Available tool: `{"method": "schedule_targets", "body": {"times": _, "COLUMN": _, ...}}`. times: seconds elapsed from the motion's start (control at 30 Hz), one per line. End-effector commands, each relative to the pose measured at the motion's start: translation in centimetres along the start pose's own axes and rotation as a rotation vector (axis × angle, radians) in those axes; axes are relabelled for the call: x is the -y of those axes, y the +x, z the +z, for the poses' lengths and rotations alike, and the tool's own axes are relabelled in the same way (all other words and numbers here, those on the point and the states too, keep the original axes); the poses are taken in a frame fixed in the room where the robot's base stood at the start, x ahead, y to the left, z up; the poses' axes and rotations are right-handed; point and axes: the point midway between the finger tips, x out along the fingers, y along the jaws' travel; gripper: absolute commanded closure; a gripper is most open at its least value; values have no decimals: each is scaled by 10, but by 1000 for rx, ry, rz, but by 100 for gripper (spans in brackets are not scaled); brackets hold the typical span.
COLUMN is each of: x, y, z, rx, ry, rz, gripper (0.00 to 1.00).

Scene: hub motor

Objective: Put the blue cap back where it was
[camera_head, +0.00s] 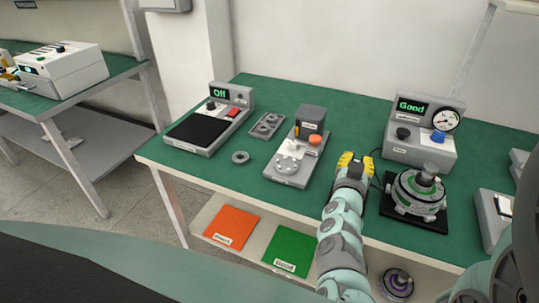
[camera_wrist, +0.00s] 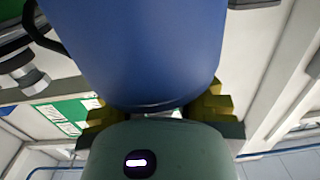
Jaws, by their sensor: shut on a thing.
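A large blue body, taken to be the blue cap (camera_wrist: 150,50), fills the upper middle of the wrist view between my yellow fingers. My gripper (camera_wrist: 157,112) is shut on it. In the head view my gripper (camera_head: 356,162) is above the green bench, between the grey station with the orange button and the gauge box. The cap is not distinguishable there; my fingers and arm hide it. A black cable (camera_wrist: 40,30) loops beside the blue body on the left. A round motor (camera_head: 418,190) with a green ring sits on a black pad right of my gripper.
Left on the bench are an "Off" box (camera_head: 207,128), a small ring (camera_head: 240,157), a grey plate (camera_head: 267,124) and the orange-button station (camera_head: 290,168). Orange and green mats lie on the lower shelf.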

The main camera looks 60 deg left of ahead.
Motion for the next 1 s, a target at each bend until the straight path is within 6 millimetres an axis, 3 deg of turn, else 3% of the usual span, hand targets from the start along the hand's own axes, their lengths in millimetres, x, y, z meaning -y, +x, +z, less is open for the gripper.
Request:
{"method": "schedule_targets", "body": {"times": 0.03, "x": 5, "y": -4, "z": 11, "rx": -2, "ry": 0, "rz": -5, "gripper": 100}}
{"method": "schedule_targets", "body": {"times": 0.43, "x": 5, "y": -6, "z": 13, "rx": -4, "ry": 0, "rz": 0, "gripper": 100}}
{"method": "schedule_targets", "body": {"times": 0.47, "x": 5, "y": -6, "z": 13, "rx": -4, "ry": 0, "rz": 1, "gripper": 80}}
{"method": "schedule_targets", "body": {"times": 0.63, "x": 4, "y": -6, "z": 12, "rx": -3, "ry": 0, "rz": 1, "gripper": 63}}
{"method": "schedule_targets", "body": {"times": 1.0, "x": 4, "y": -7, "z": 9, "rx": -2, "ry": 0, "rz": 2, "gripper": 61}}
